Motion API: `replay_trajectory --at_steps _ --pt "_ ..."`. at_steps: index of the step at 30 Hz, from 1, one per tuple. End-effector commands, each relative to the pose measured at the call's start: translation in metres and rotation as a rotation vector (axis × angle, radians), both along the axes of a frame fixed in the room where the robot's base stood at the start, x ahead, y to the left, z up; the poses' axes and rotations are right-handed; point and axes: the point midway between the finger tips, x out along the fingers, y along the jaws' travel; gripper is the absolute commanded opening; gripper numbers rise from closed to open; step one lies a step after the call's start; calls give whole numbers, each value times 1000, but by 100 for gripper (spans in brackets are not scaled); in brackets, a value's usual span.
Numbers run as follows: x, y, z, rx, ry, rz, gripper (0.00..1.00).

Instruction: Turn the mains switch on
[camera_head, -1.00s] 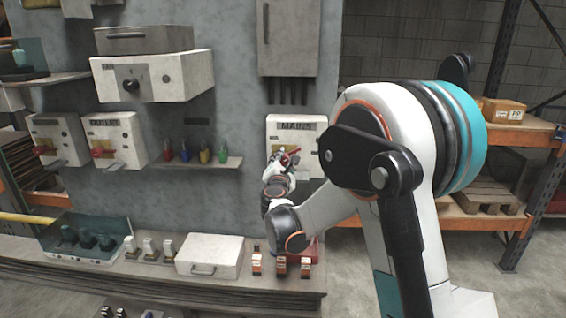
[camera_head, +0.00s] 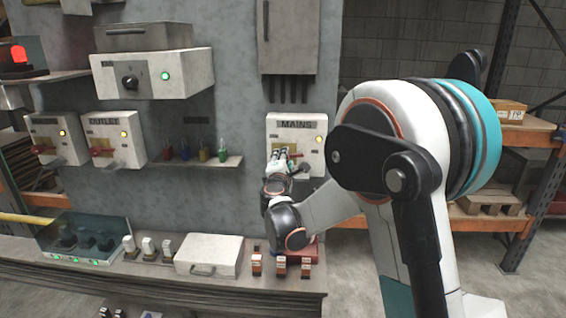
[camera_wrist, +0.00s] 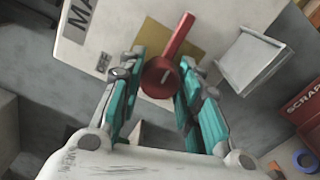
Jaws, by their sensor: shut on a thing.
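The mains switch box (camera_head: 308,131) is a white box labelled MAINS on the grey panel, with a lit amber lamp (camera_head: 319,139). My gripper (camera_head: 284,160) is at its front and hides much of the switch there. In the wrist view my gripper (camera_wrist: 159,80) has its teal fingers on both sides of the red switch handle (camera_wrist: 178,38) at its round hub, shut on it. The handle's arm points up and slightly right in that view, over a yellowish plate (camera_wrist: 190,52).
A control box (camera_head: 150,75) shows a green lamp. A red beacon (camera_head: 19,53) glows. A white case (camera_head: 209,252) and several small items stand on the bench below.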

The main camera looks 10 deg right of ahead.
Motion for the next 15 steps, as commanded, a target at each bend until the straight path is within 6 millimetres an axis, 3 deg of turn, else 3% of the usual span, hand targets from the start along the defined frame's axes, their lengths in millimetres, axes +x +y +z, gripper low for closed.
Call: replay_trajectory --at_steps 15 --pt "0 0 -1 85 -27 0 8"
